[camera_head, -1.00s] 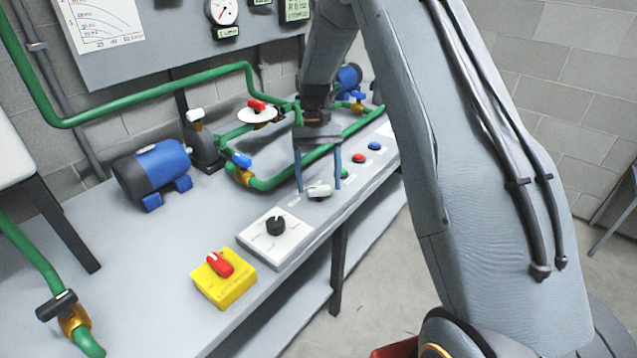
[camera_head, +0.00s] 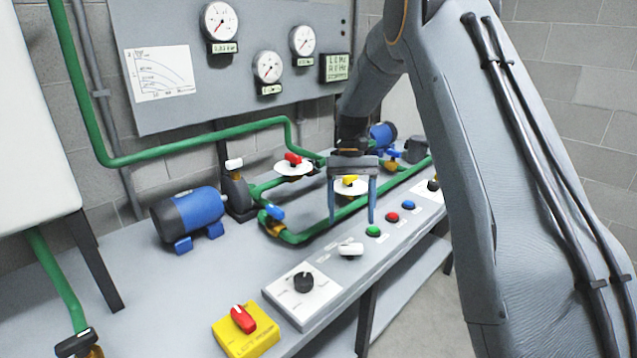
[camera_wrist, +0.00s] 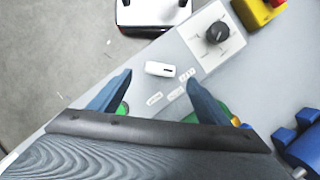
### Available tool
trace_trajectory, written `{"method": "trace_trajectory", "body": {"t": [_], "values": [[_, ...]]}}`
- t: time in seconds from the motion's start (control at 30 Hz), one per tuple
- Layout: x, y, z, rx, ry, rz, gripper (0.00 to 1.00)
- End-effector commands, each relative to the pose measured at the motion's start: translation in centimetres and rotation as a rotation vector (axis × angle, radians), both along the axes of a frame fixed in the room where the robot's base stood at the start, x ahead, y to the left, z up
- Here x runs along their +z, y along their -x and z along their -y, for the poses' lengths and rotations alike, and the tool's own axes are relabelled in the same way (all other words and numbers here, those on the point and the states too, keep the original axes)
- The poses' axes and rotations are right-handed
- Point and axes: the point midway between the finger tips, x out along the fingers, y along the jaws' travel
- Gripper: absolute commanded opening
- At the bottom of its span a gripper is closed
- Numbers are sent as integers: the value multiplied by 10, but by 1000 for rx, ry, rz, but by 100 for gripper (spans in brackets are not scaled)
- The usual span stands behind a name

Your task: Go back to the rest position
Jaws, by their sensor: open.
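My gripper (camera_head: 351,205) hangs over the bench (camera_head: 185,290), fingers pointing down, open and empty. In the head view it is in front of the green pipes and a white disc with a yellow handle (camera_head: 350,182). In the wrist view my gripper (camera_wrist: 158,95) has its two blue fingers spread wide. A white switch lever (camera_wrist: 160,69) on the bench shows just beyond them, apart from both. The same white lever (camera_head: 350,250) is below and in front of the gripper in the head view. A green button (camera_head: 373,231) is near the right finger.
A black knob (camera_head: 303,282) on a white plate and a red switch on a yellow box (camera_head: 245,338) are at the front. A blue motor (camera_head: 190,217) stands left, green pipes (camera_head: 300,236) behind. Gauges (camera_head: 220,21) hang on the panel.

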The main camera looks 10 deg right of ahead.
Motion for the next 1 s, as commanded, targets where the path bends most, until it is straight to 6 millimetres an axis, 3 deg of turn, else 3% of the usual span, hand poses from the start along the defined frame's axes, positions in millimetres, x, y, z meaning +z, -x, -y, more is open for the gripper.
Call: {"method": "trace_trajectory", "body": {"t": [0.27, 0.7, 0.83, 1.0], "values": [[17, 74, -2, 35, 9, 118, 70], [10, 239, -5, 108, 21, 329, 70], [4, 269, -5, 121, 23, 364, 70], [0, 284, -6, 127, 24, 380, 70]]}}
